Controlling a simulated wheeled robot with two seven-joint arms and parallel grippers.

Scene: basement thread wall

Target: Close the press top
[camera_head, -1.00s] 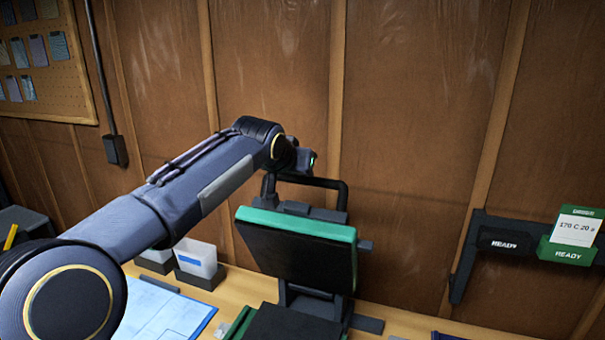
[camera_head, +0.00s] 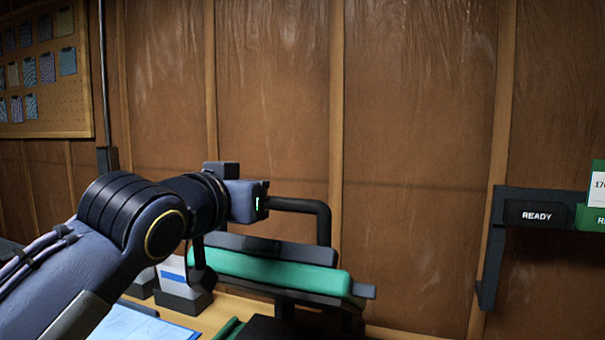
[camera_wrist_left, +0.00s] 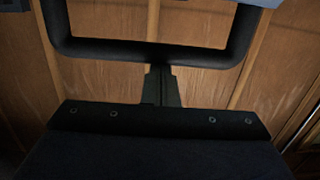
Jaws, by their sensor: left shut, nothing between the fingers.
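The press top (camera_head: 265,270) is a dark plate with a green front edge, low in the middle of the head view. It is tilted above the dark press base (camera_head: 285,329). Its black looped handle (camera_head: 318,215) rises from it; the handle also spans the upper part of the left wrist view (camera_wrist_left: 150,50), above a dark plate with several screws (camera_wrist_left: 160,122). My left gripper (camera_head: 250,201) is at the handle's upper bar; its fingers are hidden, so contact cannot be told. My right gripper is out of view.
A small bin (camera_head: 180,285) and a blue-edged sheet (camera_head: 140,325) lie left of the press on the wooden bench. A wall rack with READY signs (camera_head: 537,215) is at right. The wall between is clear.

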